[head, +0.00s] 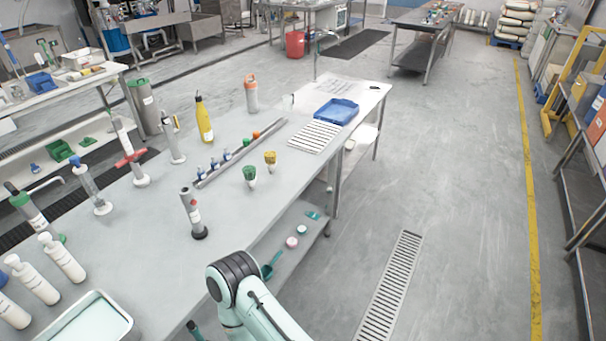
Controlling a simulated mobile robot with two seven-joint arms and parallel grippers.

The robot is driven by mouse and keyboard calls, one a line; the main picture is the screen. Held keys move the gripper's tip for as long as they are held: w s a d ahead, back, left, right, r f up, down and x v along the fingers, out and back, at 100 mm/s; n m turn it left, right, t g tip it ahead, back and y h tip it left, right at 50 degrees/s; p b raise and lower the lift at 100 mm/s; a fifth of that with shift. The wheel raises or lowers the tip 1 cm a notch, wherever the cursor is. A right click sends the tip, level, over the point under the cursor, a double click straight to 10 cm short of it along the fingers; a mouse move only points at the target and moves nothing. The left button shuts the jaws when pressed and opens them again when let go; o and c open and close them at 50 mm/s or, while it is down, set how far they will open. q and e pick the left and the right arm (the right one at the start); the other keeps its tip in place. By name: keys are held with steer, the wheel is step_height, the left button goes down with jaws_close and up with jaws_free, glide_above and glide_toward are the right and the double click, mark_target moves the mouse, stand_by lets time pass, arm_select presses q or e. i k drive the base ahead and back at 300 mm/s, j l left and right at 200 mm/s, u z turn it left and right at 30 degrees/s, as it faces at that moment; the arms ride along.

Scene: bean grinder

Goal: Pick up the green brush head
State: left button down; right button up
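A small green-topped piece with a pale lower end (249,175), which looks like the green brush head, stands on the grey steel table (150,225) near its right edge. A similar yellow-topped piece (270,160) stands just behind it to the right. Nothing touches the green piece. Part of one of my arms shows at the bottom centre, in front of the table edge. Neither gripper is visible, so I cannot tell what they hold.
A grey cylinder with a dark base (193,215) stands left of the green piece. A rail with small blue-capped bottles (228,155) lies behind it. A slatted white mat (314,136) and a blue tray (336,112) lie farther back. White bottles (62,258) crowd the left.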

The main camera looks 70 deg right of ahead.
mark_target(249, 172)
steer(key=z, duration=1.85)
steer(key=i+l+u, duration=0.1)
steer(key=u, duration=1.3)
steer(key=l+u, duration=0.7)
steer(key=k+l+u, duration=0.15)
steer(key=u, duration=0.2)
steer(key=k+l+u, duration=0.2)
steer(key=l, duration=0.15)
steer(key=k+l+u, duration=0.4)
steer(key=l, duration=0.2)
steer(key=k+l+u, duration=0.1)
steer(key=k+l, duration=0.15)
steer(key=l, duration=0.2)
steer(key=k+l, duration=0.3)
steer(key=l+u, duration=0.05)
steer(key=l, duration=0.1)
